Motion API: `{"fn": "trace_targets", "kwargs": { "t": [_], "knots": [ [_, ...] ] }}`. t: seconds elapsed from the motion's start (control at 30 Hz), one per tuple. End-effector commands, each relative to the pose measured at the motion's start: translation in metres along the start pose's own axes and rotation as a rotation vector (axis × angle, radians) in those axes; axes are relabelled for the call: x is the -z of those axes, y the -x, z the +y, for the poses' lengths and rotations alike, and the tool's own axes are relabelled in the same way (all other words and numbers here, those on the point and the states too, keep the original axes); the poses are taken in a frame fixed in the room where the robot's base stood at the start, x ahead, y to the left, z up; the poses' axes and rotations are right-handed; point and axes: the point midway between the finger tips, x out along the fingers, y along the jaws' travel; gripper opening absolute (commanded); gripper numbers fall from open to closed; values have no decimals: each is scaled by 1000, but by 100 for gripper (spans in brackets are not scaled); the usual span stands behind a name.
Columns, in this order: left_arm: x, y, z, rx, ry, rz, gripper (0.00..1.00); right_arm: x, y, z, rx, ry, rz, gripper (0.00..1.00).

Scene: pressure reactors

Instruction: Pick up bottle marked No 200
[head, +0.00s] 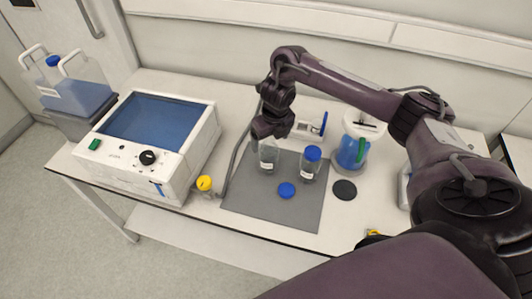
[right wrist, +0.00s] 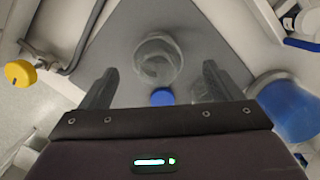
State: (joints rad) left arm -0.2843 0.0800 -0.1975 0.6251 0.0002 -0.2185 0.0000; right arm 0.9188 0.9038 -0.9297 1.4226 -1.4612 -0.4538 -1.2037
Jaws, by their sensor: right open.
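Two clear bottles with white labels stand on the grey mat (head: 245,198). The left one, uncapped (head: 268,157), is partly hidden by my right gripper (head: 268,130). The other bottle (head: 310,168), to its right, wears a blue cap. The label print is too small to read, so I cannot tell which is No 200. In the right wrist view, the open-mouthed bottle (right wrist: 158,60) lies ahead of my right gripper (right wrist: 160,85), centred between its spread fingers. The fingers are apart and not closed on it. My left gripper is out of view.
A loose blue cap (head: 286,190) lies on the mat. A black disc (head: 345,190) and a jug with blue contents (head: 352,150) are to the right. A white box with a blue top (head: 155,140) and a yellow knob (head: 204,183) are left.

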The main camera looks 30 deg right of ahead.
Motion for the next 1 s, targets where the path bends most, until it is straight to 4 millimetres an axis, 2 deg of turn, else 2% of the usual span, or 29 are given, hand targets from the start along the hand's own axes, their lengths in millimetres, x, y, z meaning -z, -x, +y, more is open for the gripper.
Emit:
{"fn": "trace_targets", "kwargs": {
  "t": [0.03, 0.1, 0.23, 0.37, 0.53, 0.67, 1.0],
  "knots": [
    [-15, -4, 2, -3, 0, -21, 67, 1, -8, 2, -3, -2, 2, 85],
    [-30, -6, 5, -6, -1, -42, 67, 2, -16, 2, -3, -2, 2, 85],
    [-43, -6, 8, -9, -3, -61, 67, 3, -36, 4, -3, -3, 4, 85],
    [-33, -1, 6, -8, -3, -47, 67, 2, -48, 3, -1, -1, 2, 85],
    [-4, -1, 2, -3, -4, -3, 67, 1, -53, 3, 0, -1, -2, 85],
    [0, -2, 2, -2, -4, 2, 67, 1, -53, 3, 0, -1, -2, 84],
    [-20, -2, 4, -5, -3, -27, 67, 1, -53, 3, 0, -1, -2, 39]
  ]
}}
